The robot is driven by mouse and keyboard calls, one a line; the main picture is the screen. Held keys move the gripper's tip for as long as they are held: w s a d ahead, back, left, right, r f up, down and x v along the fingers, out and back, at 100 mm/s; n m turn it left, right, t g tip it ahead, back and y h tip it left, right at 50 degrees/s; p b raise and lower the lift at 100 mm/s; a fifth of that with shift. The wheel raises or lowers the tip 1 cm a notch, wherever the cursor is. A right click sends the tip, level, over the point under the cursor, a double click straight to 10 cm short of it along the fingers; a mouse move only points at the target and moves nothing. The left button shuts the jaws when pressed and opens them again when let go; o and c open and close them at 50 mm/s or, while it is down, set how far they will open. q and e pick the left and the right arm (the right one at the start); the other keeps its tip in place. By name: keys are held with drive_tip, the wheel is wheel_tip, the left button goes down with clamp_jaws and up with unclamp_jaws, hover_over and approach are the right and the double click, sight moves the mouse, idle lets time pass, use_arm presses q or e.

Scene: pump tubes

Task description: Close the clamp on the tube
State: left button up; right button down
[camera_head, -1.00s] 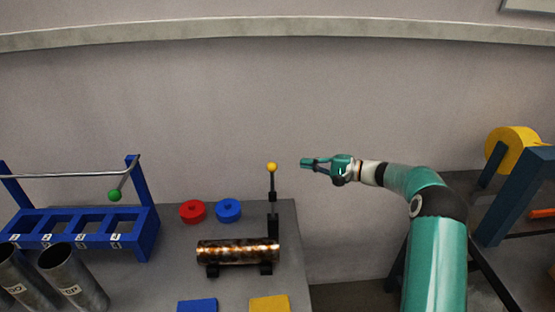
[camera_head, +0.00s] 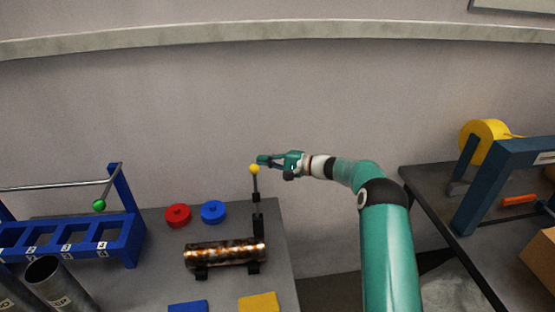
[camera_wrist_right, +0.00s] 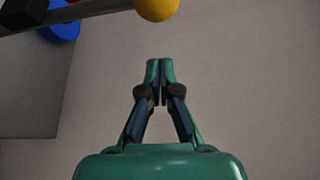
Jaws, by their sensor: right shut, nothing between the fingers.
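The tube (camera_head: 225,254) is a rusty, shiny cylinder lying across two dark supports on the grey table. Behind its right end stands the clamp's dark upright lever (camera_head: 256,187), topped by a yellow ball (camera_head: 254,169). In the right wrist view the yellow ball (camera_wrist_right: 157,7) is at the top edge, beyond my fingertips, with the dark lever (camera_wrist_right: 75,15) running left from it. My right gripper (camera_head: 262,160) is shut and empty, beside the ball at its upper right; the wrist view shows a gap between fingertips (camera_wrist_right: 160,62) and ball. My left gripper is not in view.
Red (camera_head: 177,215) and blue (camera_head: 213,212) rings lie behind the tube. A blue rack (camera_head: 129,232) with a green-knobbed bar and grey cylinders (camera_head: 50,280) stand at left. A second table (camera_head: 430,185) at right holds a yellow roll (camera_head: 484,140). Space above the table is clear.

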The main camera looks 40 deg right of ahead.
drive_tip(key=shift+s+a+r+p, duration=0.25)
drive_tip(key=shift+s+a+p, duration=0.15)
drive_tip(key=shift+s+a, duration=0.3)
drive_tip(key=shift+s+a+r+p, duration=0.2)
drive_tip(key=shift+s+a+p, duration=0.2)
drive_tip(key=shift+a, duration=0.4)
